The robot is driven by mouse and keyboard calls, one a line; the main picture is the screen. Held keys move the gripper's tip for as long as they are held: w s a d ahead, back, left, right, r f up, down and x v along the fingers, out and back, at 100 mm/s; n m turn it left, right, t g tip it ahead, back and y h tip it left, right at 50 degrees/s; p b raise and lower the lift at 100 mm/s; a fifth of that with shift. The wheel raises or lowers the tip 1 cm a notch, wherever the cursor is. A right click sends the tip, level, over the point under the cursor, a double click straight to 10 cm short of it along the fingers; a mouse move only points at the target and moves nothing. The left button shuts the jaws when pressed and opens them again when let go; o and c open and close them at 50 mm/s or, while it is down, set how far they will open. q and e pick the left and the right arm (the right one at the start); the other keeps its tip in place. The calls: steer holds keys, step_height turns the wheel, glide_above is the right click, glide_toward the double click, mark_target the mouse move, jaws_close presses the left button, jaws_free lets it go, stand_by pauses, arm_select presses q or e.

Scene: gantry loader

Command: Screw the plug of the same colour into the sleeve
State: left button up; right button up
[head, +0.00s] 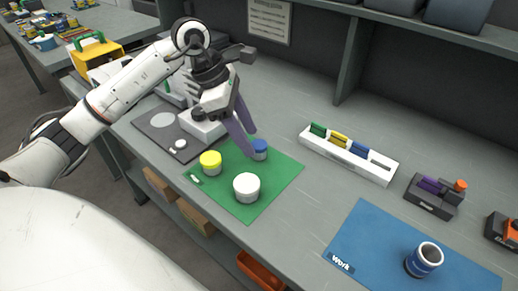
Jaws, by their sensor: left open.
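A blue plug (260,150) stands at the back of the green mat (272,185). A yellow-topped plug (210,162) and a white plug (246,187) stand on the same mat. The sleeve (424,260), dark with a blue band and a pale rim, stands upright and open-topped on the blue work mat (365,235) at the lower right. My left gripper (249,143) is open, with its dark fingers pointing down just beside the blue plug. I cannot tell whether they touch or straddle it. My right gripper is not in view.
A white rack (345,163) with green, yellow and blue pieces stands right of the green mat. A dark fixture (435,195) with purple and orange parts is further right. A grey scale-like device (165,135) sits left. Bare bench lies between the mats.

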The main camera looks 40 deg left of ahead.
mark_target(257, 144)
arm_select(q)
steer(key=shift+w+p+x, duration=0.25)
steer(key=shift+p+x, duration=0.05)
steer(key=shift+x, duration=1.05)
steer(key=shift+w+p+x, duration=0.25)
steer(key=shift+x, duration=1.1)
steer(key=shift+r, duration=0.15)
steer(key=c, duration=1.1)
steer(key=shift+c, duration=0.2)
steer(key=shift+r, duration=0.1)
step_height(257, 144, up, 10)
steer(key=shift+f, duration=0.1)
